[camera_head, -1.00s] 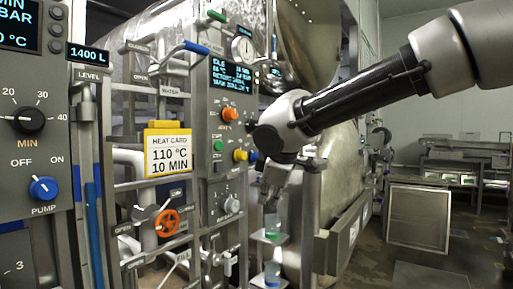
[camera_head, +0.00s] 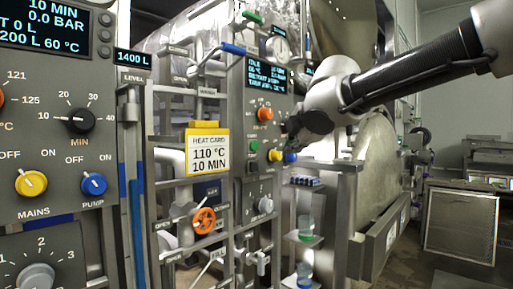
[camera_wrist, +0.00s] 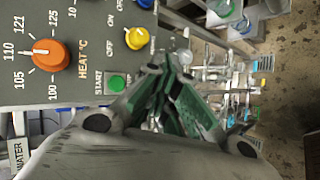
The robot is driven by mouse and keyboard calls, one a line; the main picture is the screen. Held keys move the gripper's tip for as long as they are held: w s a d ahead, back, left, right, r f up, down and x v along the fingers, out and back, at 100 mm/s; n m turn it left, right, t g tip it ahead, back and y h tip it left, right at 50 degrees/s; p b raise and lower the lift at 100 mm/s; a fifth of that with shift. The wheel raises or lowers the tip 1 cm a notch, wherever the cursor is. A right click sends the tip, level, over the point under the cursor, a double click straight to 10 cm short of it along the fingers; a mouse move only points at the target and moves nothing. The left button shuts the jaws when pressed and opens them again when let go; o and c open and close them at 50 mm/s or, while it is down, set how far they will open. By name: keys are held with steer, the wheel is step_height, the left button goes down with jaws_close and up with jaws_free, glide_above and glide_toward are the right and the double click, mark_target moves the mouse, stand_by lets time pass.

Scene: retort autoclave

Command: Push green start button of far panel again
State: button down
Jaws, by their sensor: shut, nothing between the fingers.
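The far panel (camera_head: 249,90) is a grey upright panel left of my gripper in the head view. Its green start button (camera_head: 254,146) sits below an orange knob (camera_head: 265,114) and left of a yellow knob (camera_head: 275,155). In the wrist view the green button (camera_wrist: 116,82), beside the label START, is unobstructed. My gripper (camera_head: 288,128) is shut and empty in front of the panel's right side. In the wrist view my gripper's tips (camera_wrist: 166,66) lie right of the button and appear apart from it. The blue knob is partly hidden in the wrist view.
The near panel (camera_head: 60,125) with several knobs stands at the left. A yellow heat card (camera_head: 208,150) and an orange valve wheel (camera_head: 204,221) are between the panels. A stand (camera_head: 303,238) with small cups is below my gripper.

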steer(key=w+a, duration=0.5)
steer(key=a, duration=0.1)
steer(key=shift+a, duration=0.3)
steer(key=shift+w, duration=0.1)
stand_by(1.2)
steer(key=shift+w+a, duration=0.2)
steer(key=shift+a, duration=0.1)
steer(key=shift+w+a, duration=0.4)
steer(key=shift+a, duration=0.15)
stand_by(1.0)
steer(key=shift+s+d, duration=0.65)
steer(key=shift+d, duration=0.2)
steer(key=s+d, duration=0.1)
steer(key=d, duration=0.1)
steer(key=s+d, duration=0.2)
stand_by(0.5)
